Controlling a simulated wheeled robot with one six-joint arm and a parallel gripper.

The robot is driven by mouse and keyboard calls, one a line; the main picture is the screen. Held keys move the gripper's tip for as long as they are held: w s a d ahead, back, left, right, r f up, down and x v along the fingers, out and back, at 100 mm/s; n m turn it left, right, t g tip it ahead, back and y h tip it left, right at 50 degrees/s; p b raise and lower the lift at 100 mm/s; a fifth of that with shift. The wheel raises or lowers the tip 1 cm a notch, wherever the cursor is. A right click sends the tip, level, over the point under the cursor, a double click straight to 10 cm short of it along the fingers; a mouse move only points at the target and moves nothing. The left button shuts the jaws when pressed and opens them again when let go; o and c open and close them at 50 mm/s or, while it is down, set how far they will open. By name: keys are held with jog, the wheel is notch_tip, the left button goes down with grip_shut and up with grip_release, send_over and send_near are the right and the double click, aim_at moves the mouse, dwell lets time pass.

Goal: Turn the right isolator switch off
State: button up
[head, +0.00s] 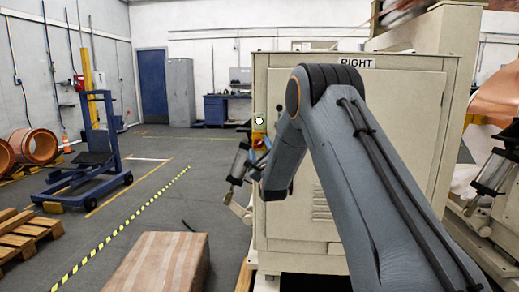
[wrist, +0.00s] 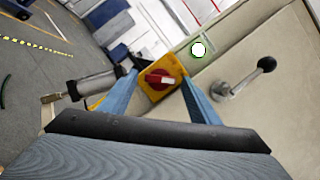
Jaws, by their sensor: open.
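The isolator switch is a red knob with a white bar (wrist: 160,79) on a yellow plate (wrist: 172,69). In the wrist view it sits between the two blue fingers of my gripper (wrist: 161,76), which is open. The fingertips are apart, one on each side of the knob; I cannot tell whether they touch it. In the head view the red knob (head: 258,142) shows small at the left edge of a beige cabinet (head: 405,120) labelled RIGHT (head: 357,62). My wrist hides part of that edge, and the fingers are hardly visible there.
A lit white lamp with a green ring (wrist: 198,49) is beside the switch. A metal lever handle with a black knob (wrist: 265,65) sticks out to its right.

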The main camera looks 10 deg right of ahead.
jog(key=shift+c, duration=0.2)
jog(key=c, duration=1)
jog(key=shift+n, duration=0.3)
jog(key=n, duration=0.1)
jog(key=n+g+y+p, duration=0.1)
jog(key=n, duration=0.1)
jog(key=shift+s+d+r, duration=0.1)
jog(key=shift+r, duration=0.15)
jog(key=n+p, duration=0.1)
jog(key=n, duration=0.1)
jog(key=n+g+y, duration=0.1)
jog(key=n, duration=0.1)
jog(key=n+g+p, duration=0.1)
jog(key=n, duration=0.1)
jog(key=shift+r+p, duration=0.25)
jog(key=shift+p, duration=0.1)
jog(key=n+g+p, duration=0.1)
jog(key=n, duration=0.2)
jog(key=shift+r+n+g+p, duration=0.15)
jog(key=shift+n+g+p, duration=0.15)
jog(key=shift+n+g, duration=0.1)
jog(key=n+g+h, duration=0.1)
jog(key=n, duration=0.2)
jog(key=shift+n+p, duration=0.3)
jog(key=shift+g+h, duration=0.3)
jog(key=shift+h, duration=0.1)
